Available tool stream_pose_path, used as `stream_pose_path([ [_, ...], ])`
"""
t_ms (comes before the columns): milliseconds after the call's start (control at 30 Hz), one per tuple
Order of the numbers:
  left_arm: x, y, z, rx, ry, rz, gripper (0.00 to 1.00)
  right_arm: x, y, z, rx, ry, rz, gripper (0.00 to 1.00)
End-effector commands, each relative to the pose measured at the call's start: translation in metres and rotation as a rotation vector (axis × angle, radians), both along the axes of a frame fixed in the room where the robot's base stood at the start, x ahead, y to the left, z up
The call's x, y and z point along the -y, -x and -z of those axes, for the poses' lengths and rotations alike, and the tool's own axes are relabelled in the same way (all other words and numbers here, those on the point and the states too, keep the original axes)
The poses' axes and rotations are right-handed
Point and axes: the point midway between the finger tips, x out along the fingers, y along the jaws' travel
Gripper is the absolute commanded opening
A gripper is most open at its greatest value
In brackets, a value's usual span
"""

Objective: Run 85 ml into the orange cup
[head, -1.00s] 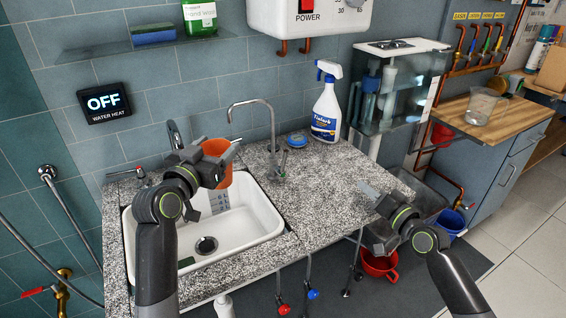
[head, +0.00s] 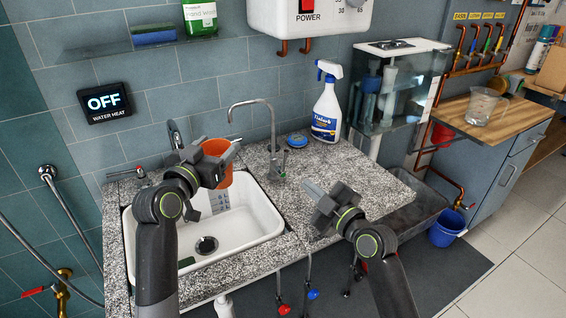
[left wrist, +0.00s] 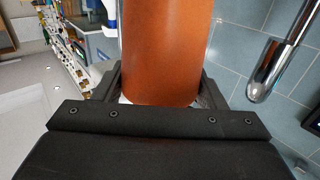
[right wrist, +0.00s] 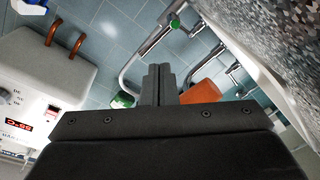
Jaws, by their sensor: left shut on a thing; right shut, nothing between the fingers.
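The orange cup (head: 217,150) is held over the white sink (head: 258,232), just below the mouth of the curved tap spout (head: 231,112). My left gripper (head: 221,168) is shut on it; in the left wrist view the cup (left wrist: 165,50) fills the space between the fingers, with the spout end (left wrist: 262,82) to its right. The cup's inside and any water in it are hidden. The tap body (head: 277,165) stands on the counter behind the sink's right corner. My right gripper (head: 312,190) is shut and empty above the counter, right of the sink.
A spray bottle (head: 326,112) and a blue round item (head: 297,140) stand at the counter's back. The granite counter (head: 345,175) is otherwise clear on the right. A panel reading OFF (head: 104,102) hangs on the wall. A clear cup (head: 481,106) stands on the wooden top.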

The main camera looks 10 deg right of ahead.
Motion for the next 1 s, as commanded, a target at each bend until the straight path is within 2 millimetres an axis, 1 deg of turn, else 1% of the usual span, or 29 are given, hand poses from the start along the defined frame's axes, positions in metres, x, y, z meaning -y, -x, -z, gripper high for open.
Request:
stream_pose_path([
  [33, 0.0, 0.0, 0.0, 0.0, 0.0, 0.0, 0.32, -0.008, 0.001, -0.004, 0.034, 0.063, -0.004, 0.0],
  [100, 0.0, 0.0, 0.0, 0.0, 0.0, 0.0, 0.32, -0.017, 0.002, -0.008, 0.082, 0.158, -0.006, 0.0],
  [300, 0.0, 0.0, 0.0, 0.0, 0.0, 0.0, 0.32, -0.036, 0.005, -0.018, 0.198, 0.397, -0.01, 0.0],
  [500, 0.0, 0.0, 0.0, 0.0, 0.0, 0.0, 0.32, -0.046, 0.006, -0.023, 0.261, 0.527, -0.011, 0.0],
  [633, 0.0, 0.0, 0.0, 0.0, 0.0, 0.0, 0.32, -0.049, 0.004, -0.024, 0.274, 0.554, -0.011, 0.0],
  [767, 0.0, 0.0, 0.0, 0.0, 0.0, 0.0, 0.32, -0.055, -0.008, -0.025, 0.276, 0.558, -0.01, 0.0],
  [1000, 0.0, 0.0, 0.0, 0.0, 0.0, 0.0, 0.32, -0.073, -0.045, -0.026, 0.275, 0.556, -0.012, 0.0],
])
